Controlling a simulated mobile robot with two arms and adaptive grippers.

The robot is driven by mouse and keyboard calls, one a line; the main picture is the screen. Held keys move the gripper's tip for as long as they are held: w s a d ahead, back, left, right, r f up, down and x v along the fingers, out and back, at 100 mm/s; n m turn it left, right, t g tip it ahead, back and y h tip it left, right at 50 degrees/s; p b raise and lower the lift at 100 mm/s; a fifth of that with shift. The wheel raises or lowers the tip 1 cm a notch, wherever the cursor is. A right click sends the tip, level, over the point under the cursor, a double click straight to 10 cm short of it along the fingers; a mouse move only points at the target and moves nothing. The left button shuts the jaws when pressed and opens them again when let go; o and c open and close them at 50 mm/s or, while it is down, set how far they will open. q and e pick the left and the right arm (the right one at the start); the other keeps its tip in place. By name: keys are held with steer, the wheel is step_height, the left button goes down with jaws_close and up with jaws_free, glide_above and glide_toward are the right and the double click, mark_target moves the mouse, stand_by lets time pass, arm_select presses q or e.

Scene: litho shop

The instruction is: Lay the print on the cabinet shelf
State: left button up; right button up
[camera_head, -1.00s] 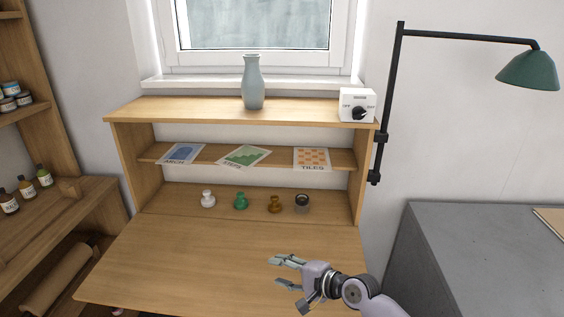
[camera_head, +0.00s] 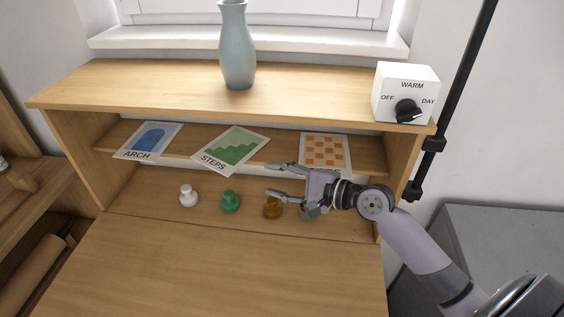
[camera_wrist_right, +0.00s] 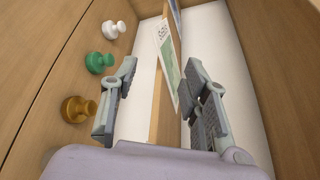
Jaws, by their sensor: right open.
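Three prints lie on the cabinet shelf (camera_head: 285,155), their lower edges reaching past its front edge. The blue ARCH print (camera_head: 149,140) is at left. The green STEPS print (camera_head: 232,148) is in the middle, turned askew. The orange TILES print (camera_head: 325,150) is at right, its lower part hidden behind my right gripper (camera_head: 269,180). That gripper is open and empty, pointing left, just below and in front of the shelf between STEPS and TILES. In the right wrist view, the STEPS print (camera_wrist_right: 168,59) shows edge-on beyond and between the open fingers (camera_wrist_right: 161,66). My left gripper is not in view.
White (camera_head: 188,195), green (camera_head: 230,201) and brown (camera_head: 272,207) knobbed pieces stand below the shelf, the brown one close under my fingers. A vase (camera_head: 237,45) and a dial box (camera_head: 405,92) stand on the cabinet top. The desk front (camera_head: 220,265) is clear.

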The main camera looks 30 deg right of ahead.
steer(key=p, duration=0.3)
glide_toward(219, 168)
steer(key=x, duration=0.9)
steer(key=shift+w+r, duration=0.15)
steer(key=shift+c, duration=0.4)
jaws_close()
steer(key=shift+c, duration=1.5)
jaws_free()
steer(key=o, duration=0.4)
steer(key=shift+o, duration=0.2)
